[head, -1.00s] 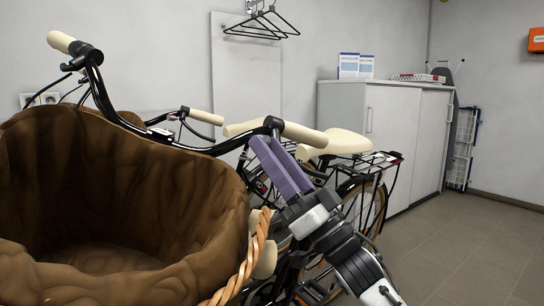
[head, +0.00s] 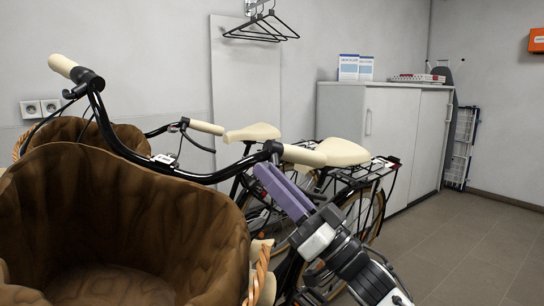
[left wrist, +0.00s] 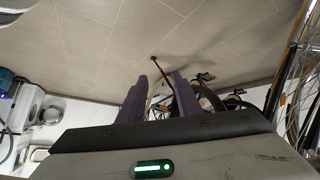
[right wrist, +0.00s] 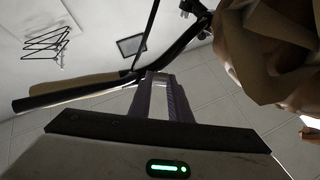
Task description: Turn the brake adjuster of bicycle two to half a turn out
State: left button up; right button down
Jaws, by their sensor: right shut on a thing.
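The nearest bicycle has a black handlebar (head: 215,177) with cream grips; I see no number, so I cannot tell if it is bicycle two. My right gripper (head: 264,174) is just below the black collar at the inner end of its right grip (head: 303,155). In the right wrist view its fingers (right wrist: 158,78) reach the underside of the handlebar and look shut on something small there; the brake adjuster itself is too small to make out. My left gripper (left wrist: 157,82) is open and empty over the floor, with its fingers apart.
A large brown-lined basket (head: 130,215) fills the left foreground. Two more cream saddles, one of them here (head: 342,152), and a rear rack (head: 375,168) stand behind. A grey cabinet (head: 390,140) is at the back. The tiled floor (head: 475,240) at right is clear.

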jog(key=g+p, duration=0.1)
jog(key=p, duration=0.4)
jog(key=r+n+g+h+p, duration=0.1)
jog(key=p, duration=0.4)
jog(key=shift+d+r+g, duration=0.15)
jog(key=shift+r+g, duration=0.15)
jog(key=shift+g, duration=0.1)
pick_arm(q)
jog(key=s+a+r+y+p, duration=0.1)
jog(key=a+r+p, duration=0.2)
jog(key=r, duration=0.6)
jog(key=shift+s+t+p, duration=0.25)
jog(key=shift+t+p, duration=0.05)
jog(key=shift+p, duration=0.4)
pick_arm(e)
jog(key=shift+f+g+h, duration=0.25)
jog(key=shift+g+h, duration=0.25)
jog(key=shift+h, duration=0.1)
pick_arm(q)
jog(key=shift+f, duration=0.15)
pick_arm(e)
jog(key=shift+f, duration=0.1)
jog(key=c, duration=1.6)
grip_release()
jog(key=shift+c, duration=0.2)
